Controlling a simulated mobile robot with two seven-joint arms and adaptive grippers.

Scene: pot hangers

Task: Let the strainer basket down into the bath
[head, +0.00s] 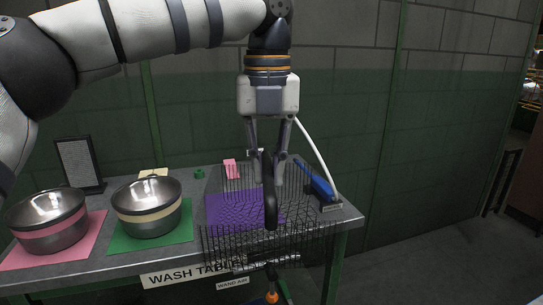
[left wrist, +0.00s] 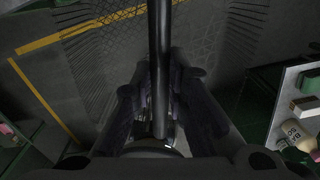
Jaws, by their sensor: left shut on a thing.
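The strainer basket (head: 312,240) is a dark wire mesh basket with a thick black handle (head: 270,205). My left gripper (head: 267,165) is shut on the handle, above the right part of the wash table. The mesh overlaps the table's front edge in the head view; I cannot tell its exact height. In the left wrist view the handle (left wrist: 158,45) runs between the fingers (left wrist: 155,100), with mesh (left wrist: 95,35) showing beyond over the floor. I cannot pick out an open bath. My right gripper is not in view.
A blue-handled tool (head: 322,187) lies right. A dark framed panel (head: 80,163) stands at the back left.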

